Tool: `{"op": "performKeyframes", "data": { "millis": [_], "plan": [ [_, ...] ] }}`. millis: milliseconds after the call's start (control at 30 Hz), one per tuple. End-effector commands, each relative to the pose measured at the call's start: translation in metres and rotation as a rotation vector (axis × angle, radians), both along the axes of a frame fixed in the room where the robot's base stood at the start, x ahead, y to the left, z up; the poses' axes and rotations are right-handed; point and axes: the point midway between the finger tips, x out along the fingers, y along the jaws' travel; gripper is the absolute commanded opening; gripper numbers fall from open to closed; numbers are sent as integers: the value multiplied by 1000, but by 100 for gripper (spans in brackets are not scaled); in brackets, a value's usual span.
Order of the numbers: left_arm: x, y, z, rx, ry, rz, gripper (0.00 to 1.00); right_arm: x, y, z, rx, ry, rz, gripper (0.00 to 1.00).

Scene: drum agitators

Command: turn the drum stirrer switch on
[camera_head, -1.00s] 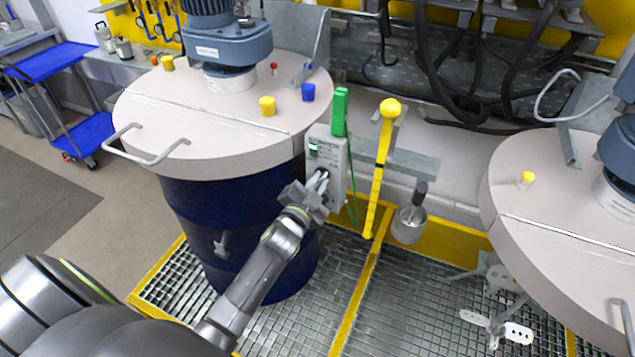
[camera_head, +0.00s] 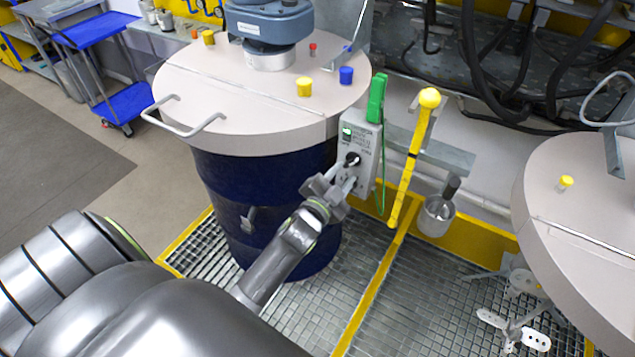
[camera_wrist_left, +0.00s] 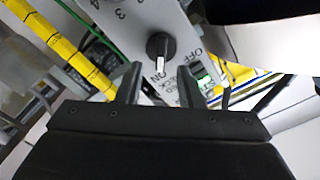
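The stirrer switch box (camera_head: 362,142) is a pale grey panel at the right side of the blue drum (camera_head: 265,205). A green light shows on it. Its black rotary knob (camera_head: 352,160) is uncovered. In the left wrist view the knob (camera_wrist_left: 160,46) has a white pointer that points down toward the "ON" print, with "OFF" to its right. My left gripper (camera_head: 349,186) is just below the knob in the head view. In the wrist view its two fingers (camera_wrist_left: 158,78) are apart with nothing between them, short of the knob. My right gripper is not in view.
A second drum lid (camera_head: 585,215) is at far right. Metal grating (camera_head: 390,300) covers the floor.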

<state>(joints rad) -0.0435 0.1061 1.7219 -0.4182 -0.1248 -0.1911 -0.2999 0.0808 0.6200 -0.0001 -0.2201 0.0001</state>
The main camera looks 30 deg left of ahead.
Motion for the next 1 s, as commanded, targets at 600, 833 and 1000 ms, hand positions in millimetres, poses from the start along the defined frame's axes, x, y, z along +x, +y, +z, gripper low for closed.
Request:
{"op": "performKeyframes", "data": {
  "millis": [600, 833, 1000],
  "plan": [
    [-122, -7, 1, 2, 2, 1, 34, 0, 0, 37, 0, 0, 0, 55],
    [-137, -8, 1, 1, -1, 1, 34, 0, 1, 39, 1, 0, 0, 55],
    [-138, -8, 0, 1, -1, 0, 34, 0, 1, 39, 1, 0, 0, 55]
  ]
}}
